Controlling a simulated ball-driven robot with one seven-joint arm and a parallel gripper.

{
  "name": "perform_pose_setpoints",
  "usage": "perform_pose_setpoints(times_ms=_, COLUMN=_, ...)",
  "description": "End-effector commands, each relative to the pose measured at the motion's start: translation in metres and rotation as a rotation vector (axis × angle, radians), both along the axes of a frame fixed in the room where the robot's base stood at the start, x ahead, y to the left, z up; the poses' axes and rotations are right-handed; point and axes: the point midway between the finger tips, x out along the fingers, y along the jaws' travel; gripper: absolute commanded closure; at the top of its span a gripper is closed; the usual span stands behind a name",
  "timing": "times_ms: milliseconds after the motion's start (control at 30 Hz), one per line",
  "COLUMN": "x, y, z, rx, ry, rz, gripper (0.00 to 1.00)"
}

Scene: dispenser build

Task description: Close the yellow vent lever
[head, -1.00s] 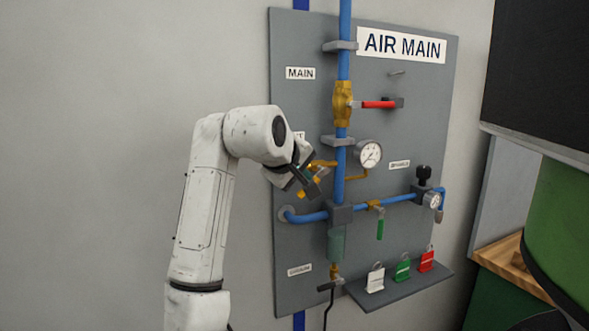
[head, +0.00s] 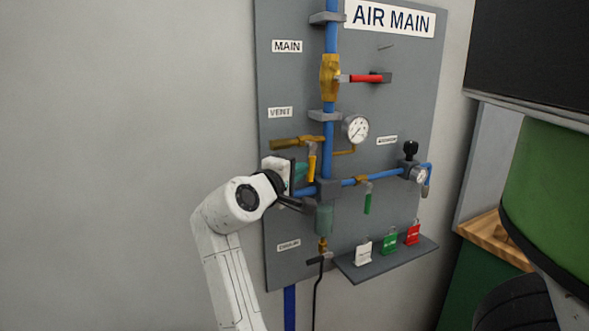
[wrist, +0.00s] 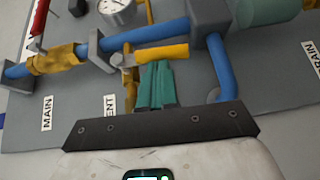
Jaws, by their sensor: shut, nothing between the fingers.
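The yellow vent lever (head: 312,162) hangs down, close to upright, from a brass valve (head: 312,142) on the grey panel. In the wrist view the lever (wrist: 162,53) lies across the picture, just beyond my fingertips. My gripper (head: 303,171) has teal fingers, shut and empty, on the left side of the lever in the head view. The fingers also show in the wrist view (wrist: 156,80), tips close to the lever's edge. I cannot tell whether they touch it. The VENT label (head: 280,112) is above and left of the valve.
A blue vertical pipe (head: 329,95) and a gauge (head: 355,129) are close to the lever. A red lever (head: 365,78) sits above and a green lever (head: 367,203) lower right. Bare wall (head: 120,120) lies left.

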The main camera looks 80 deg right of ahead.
Motion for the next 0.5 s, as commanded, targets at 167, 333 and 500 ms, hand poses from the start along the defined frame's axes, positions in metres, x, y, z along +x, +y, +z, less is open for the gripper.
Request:
perform_pose_setpoints(times_ms=167, x=-0.0035, y=-0.003, z=-0.0052, rx=-0.04, ry=0.055, rz=-0.003, gripper=1.0)
perform_pose_setpoints(times_ms=333, x=-0.0044, y=-0.0039, z=-0.0057, rx=-0.06, ry=0.077, rz=-0.002, gripper=1.0)
perform_pose_setpoints(times_ms=500, x=-0.0047, y=-0.004, z=-0.0057, rx=-0.067, ry=0.083, rz=-0.002, gripper=1.0)
